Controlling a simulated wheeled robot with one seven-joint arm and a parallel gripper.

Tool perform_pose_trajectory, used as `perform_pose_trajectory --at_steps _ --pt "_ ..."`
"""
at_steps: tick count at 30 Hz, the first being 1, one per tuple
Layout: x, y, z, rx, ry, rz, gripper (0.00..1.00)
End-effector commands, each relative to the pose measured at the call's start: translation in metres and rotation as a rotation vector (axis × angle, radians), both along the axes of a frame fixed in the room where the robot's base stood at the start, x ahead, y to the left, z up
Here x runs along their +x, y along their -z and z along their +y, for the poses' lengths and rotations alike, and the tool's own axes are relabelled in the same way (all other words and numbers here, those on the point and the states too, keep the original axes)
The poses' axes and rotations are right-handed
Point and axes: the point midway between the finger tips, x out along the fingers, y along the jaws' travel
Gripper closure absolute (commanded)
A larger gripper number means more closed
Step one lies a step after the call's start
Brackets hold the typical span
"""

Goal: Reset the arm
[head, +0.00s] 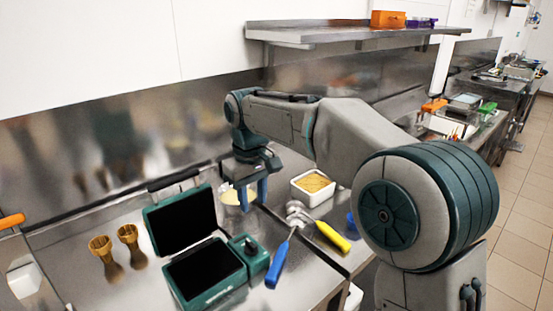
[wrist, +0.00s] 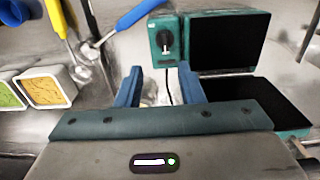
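My arm reaches from the right across the steel counter (head: 80,238) in the head view. My gripper (head: 245,195) points down over the counter's back part, between the green case and the white tub. In the wrist view, my gripper (wrist: 165,90) has its two blue fingers spread apart with a clear gap. No object shows between the fingers, only counter and a pale round shape behind them. The gripper looks open and empty. How high the fingertips are above the counter is hard to tell.
An open green case (head: 208,272) with black panels stands left of my gripper, with a small green unit (head: 247,252) beside it. Blue (head: 280,262) and yellow (head: 333,237) handled scoops lie in front. A white tub (head: 312,187) is right. Two gold cups (head: 101,246) stand left. A shelf (head: 340,34) hangs above.

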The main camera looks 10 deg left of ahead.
Motion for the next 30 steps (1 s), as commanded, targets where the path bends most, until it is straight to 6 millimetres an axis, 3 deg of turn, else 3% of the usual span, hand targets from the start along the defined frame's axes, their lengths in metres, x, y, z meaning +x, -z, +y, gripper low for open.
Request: perform_pose_trajectory --at_steps 8,18,24,30 --pt "-0.035 -0.007 -0.107 -0.008 0.23 -0.088 0.65" --pt "-0.118 0.021 -0.231 0.041 0.577 -0.183 0.65" --pt "-0.169 0.05 -0.273 0.092 0.75 -0.221 0.65" --pt "-0.194 0.068 -0.29 0.121 0.828 -0.238 0.65"
